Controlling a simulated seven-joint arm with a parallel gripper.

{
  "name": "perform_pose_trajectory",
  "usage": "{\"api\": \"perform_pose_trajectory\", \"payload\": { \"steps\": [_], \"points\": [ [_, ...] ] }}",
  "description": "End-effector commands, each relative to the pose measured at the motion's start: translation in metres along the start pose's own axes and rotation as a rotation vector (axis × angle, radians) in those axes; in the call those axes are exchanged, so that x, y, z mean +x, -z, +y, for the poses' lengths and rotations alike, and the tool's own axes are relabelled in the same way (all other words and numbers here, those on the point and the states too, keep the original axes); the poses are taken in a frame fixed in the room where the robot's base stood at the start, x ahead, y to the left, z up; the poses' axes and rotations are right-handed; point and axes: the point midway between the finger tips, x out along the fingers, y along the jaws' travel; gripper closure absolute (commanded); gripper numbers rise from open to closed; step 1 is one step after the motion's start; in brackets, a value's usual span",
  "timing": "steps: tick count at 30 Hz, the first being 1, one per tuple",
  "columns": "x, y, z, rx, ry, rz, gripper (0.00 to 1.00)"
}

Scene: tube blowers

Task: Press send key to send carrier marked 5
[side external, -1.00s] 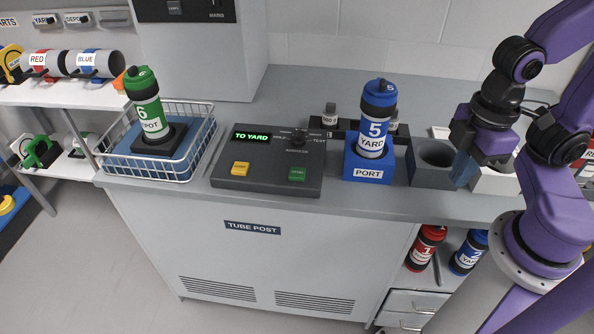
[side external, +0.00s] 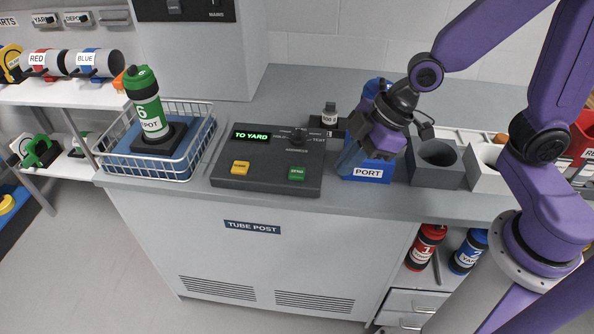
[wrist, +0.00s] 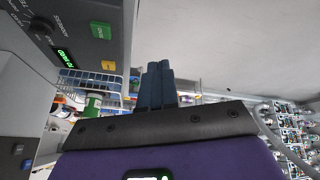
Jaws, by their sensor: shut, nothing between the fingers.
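The control panel (side external: 265,186) on the bench has a green key (side external: 297,174), taken as the send key though its label is hard to read. A lit display (side external: 251,136) reads TO YARD. The carrier marked 5 (side external: 373,87) stands in the blue port block (side external: 368,174); my arm hides most of it, and a bit of its blue top shows. My gripper (side external: 347,163) is shut and empty, pointing down in front of the port, right of the green key and apart from it. In the wrist view its fingers (wrist: 157,82) are together, with the green key (wrist: 101,30) up and left.
A yellow key (side external: 240,167) sits left of the green one, and a dial knob (side external: 297,140) is behind. A wire basket (side external: 190,170) with green carrier 6 (side external: 148,105) stands left. Grey (side external: 435,170) and white (side external: 485,178) holders stand right of the port.

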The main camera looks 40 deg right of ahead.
Motion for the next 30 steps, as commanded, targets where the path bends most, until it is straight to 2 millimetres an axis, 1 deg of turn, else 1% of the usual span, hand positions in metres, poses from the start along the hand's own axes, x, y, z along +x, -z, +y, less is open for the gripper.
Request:
{"api": "perform_pose_trajectory", "payload": {
  "steps": [1,3,6,9,12,15,18,30],
  "points": [
    [0.011,0.007,0.015,-0.007,-0.037,0.023,1.00],
    [0.022,0.017,0.037,-0.027,-0.101,0.060,1.00],
    [0.035,0.025,0.068,-0.054,-0.195,0.094,1.00],
    [0.044,0.029,0.094,-0.079,-0.281,0.111,1.00],
    [0.049,0.031,0.113,-0.099,-0.346,0.115,1.00],
    [0.051,0.030,0.124,-0.111,-0.386,0.114,1.00],
    [0.052,0.030,0.129,-0.117,-0.405,0.113,1.00],
    [0.054,0.029,0.130,-0.117,-0.405,0.113,1.00]
  ]
}}
